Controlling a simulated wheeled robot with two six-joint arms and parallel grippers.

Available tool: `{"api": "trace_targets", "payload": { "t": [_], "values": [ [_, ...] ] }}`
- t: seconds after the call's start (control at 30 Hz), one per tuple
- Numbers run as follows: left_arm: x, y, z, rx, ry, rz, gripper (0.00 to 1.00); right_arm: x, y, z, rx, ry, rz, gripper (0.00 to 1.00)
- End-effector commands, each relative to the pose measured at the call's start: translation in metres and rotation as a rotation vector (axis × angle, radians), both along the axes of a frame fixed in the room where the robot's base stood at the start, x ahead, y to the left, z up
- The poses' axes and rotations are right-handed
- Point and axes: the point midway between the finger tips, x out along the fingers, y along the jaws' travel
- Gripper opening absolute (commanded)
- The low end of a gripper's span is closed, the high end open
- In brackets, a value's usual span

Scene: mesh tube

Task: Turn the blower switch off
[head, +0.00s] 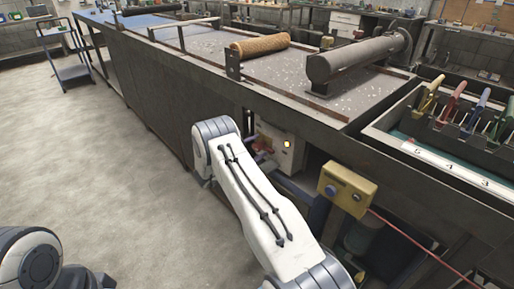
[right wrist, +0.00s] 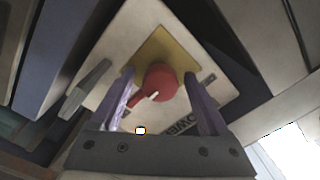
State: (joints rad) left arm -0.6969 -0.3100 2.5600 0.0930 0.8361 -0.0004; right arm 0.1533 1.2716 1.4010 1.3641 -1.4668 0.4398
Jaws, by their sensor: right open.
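The blower switch is a red rotary knob (right wrist: 160,82) on a yellow plate (right wrist: 182,52) on a pale box. Its handle, with a white mark, points to the lower left in the right wrist view. Part of a label ending in "OWER" shows below it. A small lamp (right wrist: 140,131) on the box glows; it also shows yellow in the head view (head: 287,144). My right gripper (right wrist: 159,78) is open, with one finger on each side of the knob. I cannot tell whether they touch it. In the head view my right arm hides most of that gripper and the knob.
The box (head: 290,158) sits in a recess under the long bench (head: 205,95). A yellow control box (head: 347,187) with a blue button stands right of my right arm, with a red cable. A tray of coloured clamps (head: 405,130) is at right. The floor (head: 80,150) at left is clear.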

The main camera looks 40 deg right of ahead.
Motion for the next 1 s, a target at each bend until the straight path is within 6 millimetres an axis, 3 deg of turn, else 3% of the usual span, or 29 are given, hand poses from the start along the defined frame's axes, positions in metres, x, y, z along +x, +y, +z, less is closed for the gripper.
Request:
{"api": "trace_targets", "payload": {
  "t": [0.23, 0.43, 0.77, 1.0],
  "values": [
    [0.0, 0.0, 0.0, 0.0, 0.0, 0.0, 0.5, 0.0002, -0.0008, 0.0, 0.0, 0.0, 0.0, 0.79],
    [0.0, 0.0, 0.0, 0.0, 0.0, 0.0, 0.5, 0.0002, -0.0006, 0.0, 0.0, 0.0, 0.0, 0.02],
    [0.0, 0.0, -0.0001, 0.0, 0.0, 0.0, 0.5, 0.0, -0.0004, -0.0001, -0.003, 0.036, 0.0, 0.0],
    [0.0, 0.0, 0.0, 0.0, 0.0, 0.0, 0.5, 0.0002, -0.0003, -0.0001, -0.013, 0.168, 0.0, 0.0]
  ]
}}
